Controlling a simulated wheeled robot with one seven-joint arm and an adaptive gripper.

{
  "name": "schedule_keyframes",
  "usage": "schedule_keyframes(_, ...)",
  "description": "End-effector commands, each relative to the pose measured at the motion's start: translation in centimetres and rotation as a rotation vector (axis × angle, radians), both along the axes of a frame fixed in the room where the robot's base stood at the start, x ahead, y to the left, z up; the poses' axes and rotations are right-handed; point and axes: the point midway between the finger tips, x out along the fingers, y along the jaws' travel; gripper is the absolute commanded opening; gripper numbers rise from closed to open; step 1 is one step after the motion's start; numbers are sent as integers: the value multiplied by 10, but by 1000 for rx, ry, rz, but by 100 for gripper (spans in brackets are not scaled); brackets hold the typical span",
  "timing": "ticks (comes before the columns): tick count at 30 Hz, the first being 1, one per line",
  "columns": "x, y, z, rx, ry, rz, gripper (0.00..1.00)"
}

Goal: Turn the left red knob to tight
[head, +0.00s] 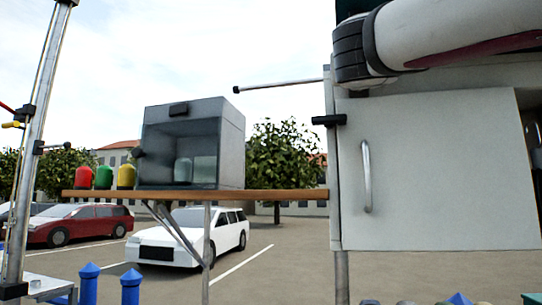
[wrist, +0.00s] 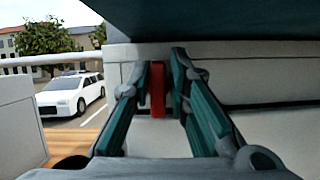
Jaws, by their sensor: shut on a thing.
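A red knob (wrist: 157,90) shows in the wrist view as a narrow upright red bar in front of a pale panel. My gripper (wrist: 160,70) has its fingers on either side of the bar and is shut on it. The ends of the knob and any marking for tight cannot be made out. In the head view my gripper is out of sight; only part of my arm shows at the upper right, and I cannot make out this knob there.
A white cabinet door (head: 440,170) with a bar handle (head: 366,176) fills the right of the head view. A wooden shelf (head: 260,197) holds an open grey box (head: 231,145) and red, green and yellow canisters (head: 104,177). A dark overhang (wrist: 220,18) covers the top of the wrist view.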

Motion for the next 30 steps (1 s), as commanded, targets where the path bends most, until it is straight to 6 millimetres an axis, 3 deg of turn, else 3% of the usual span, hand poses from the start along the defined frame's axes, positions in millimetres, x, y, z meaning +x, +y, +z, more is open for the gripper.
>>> schedule_keyframes(8,2,2,-2,169,-56,7,0)
schedule_keyframes(30,-1,-1,-1,836,-269,12,0)
